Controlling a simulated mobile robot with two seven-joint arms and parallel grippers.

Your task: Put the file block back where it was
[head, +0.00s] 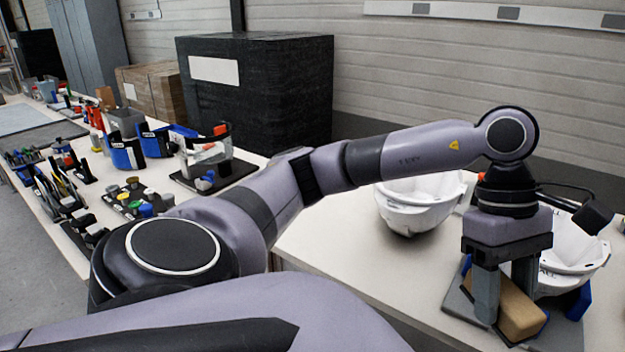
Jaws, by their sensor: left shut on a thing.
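My left gripper (506,296) points down at the right of the head view and is shut on the tan file block (520,312). The block sits between the two grey fingers, low over or on a dark grey plate (458,301) on the table; I cannot tell whether it touches the plate. The fingers hide part of the block. My right gripper is not in view.
A white helmet shell (572,262) stands just behind and right of the gripper, close to it, with blue supports (581,300) beside it. Another white shell (412,212) stands further left. The table (345,255) is clear in front of that shell. Tools and bins crowd the left table.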

